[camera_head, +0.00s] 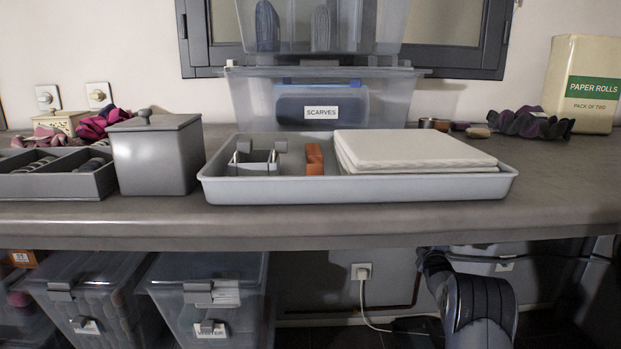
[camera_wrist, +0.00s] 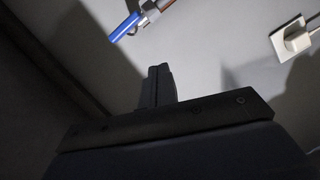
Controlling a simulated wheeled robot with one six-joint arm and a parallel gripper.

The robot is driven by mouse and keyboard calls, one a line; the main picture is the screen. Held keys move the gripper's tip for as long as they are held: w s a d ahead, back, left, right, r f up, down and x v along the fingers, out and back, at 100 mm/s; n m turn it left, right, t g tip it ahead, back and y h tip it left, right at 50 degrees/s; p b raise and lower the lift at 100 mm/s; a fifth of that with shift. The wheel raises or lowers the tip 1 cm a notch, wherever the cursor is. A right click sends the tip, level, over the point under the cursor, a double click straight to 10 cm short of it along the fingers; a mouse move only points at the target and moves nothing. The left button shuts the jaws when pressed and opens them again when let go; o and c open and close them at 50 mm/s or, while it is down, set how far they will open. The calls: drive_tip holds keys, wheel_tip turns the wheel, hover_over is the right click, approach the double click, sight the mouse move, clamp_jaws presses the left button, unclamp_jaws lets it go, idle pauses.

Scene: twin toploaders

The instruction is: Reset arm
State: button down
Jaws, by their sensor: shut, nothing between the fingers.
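My arm (camera_head: 474,305) shows at the lower right of the head view, below the counter's front edge, folded low; its gripper end is not clear there. In the wrist view my gripper (camera_wrist: 158,72) points toward a plain grey surface, its two dark fingers together with nothing between them. A white plug in a socket (camera_wrist: 294,38) is at the upper right of the wrist view, and a blue object (camera_wrist: 124,27) is at the top. The gripper appears apart from both.
The counter (camera_head: 400,225) holds a grey tray (camera_head: 350,190) with folded white cloths, a lidded grey box (camera_head: 155,155), a clear bin labelled SCARVES (camera_head: 250,95) and a paper rolls pack (camera_head: 583,85). Clear bins (camera_head: 210,290) stand below left. A corded socket (camera_head: 361,271) is under the counter.

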drive_tip(key=w+d+p, duration=0.2)
drive_tip(key=w+d, duration=0.1)
drive_tip(key=w, duration=0.3)
drive_tip(key=shift+w+d+p, duration=0.2)
drive_tip(key=shift+d+p, duration=0.15)
idle(0.5)
